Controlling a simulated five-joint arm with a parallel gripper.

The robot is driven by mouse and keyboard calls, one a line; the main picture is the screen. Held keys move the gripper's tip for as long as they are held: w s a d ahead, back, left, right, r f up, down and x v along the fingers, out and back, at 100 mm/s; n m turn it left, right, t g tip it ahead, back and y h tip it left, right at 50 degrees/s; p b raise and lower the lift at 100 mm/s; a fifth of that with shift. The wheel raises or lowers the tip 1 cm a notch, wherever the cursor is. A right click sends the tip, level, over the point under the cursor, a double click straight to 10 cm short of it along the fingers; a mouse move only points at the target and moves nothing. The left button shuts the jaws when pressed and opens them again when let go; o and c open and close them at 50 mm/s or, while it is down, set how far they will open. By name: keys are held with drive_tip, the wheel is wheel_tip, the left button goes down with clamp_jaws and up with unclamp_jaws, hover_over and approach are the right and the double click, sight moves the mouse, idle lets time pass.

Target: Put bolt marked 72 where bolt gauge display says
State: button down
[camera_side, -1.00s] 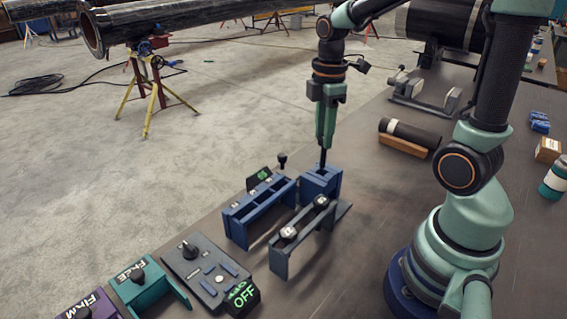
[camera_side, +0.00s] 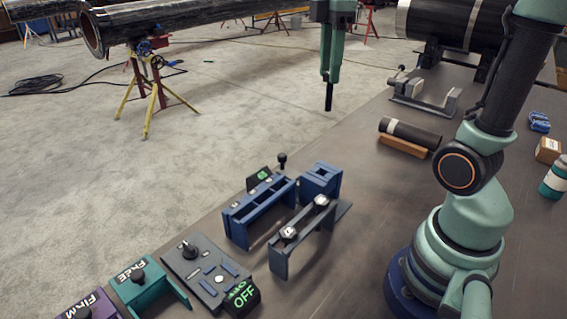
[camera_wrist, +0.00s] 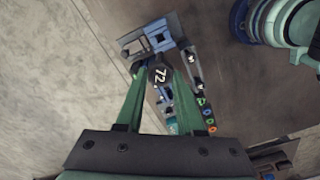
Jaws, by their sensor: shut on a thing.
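My gripper (camera_side: 329,81) is shut on a dark bolt (camera_side: 329,98) and holds it upright, high above the bench. In the wrist view the bolt head (camera_wrist: 160,75), marked 72 in white, sits between the green fingers. A blue block with an open top (camera_side: 321,181) stands below. Left of it is a blue slotted rack (camera_side: 262,205), with a small dark display (camera_side: 260,178) at its back. The display shows green characters too small to read. A small dark knob (camera_side: 282,159) stands up behind the rack.
A dark raised bracket (camera_side: 300,238) in front of the rack carries light-topped bolt heads. Teal (camera_side: 150,290) and purple (camera_side: 88,308) labelled bins stand front left. The air around my gripper is clear.

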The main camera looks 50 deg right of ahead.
drive_tip(key=shift+r, duration=3.45)
drive_tip(key=shift+f, duration=0.1)
drive_tip(key=w+a+f+n, duration=0.2)
drive_tip(key=a+f+n, duration=0.1)
drive_tip(key=a+f, duration=0.4)
drive_tip(key=w+a+f+n, duration=0.2)
drive_tip(key=a+f, duration=0.5)
drive_tip(key=f, duration=0.6)
drive_tip(key=shift+w+a+n, duration=0.4)
drive_tip(key=shift+n, duration=0.1)
drive_tip(key=shift+f, duration=0.15)
drive_tip(key=shift+f, duration=1.05)
drive_tip(key=shift+f, duration=0.1)
drive_tip(key=shift+f, duration=1.8)
drive_tip(key=shift+f, duration=1.45)
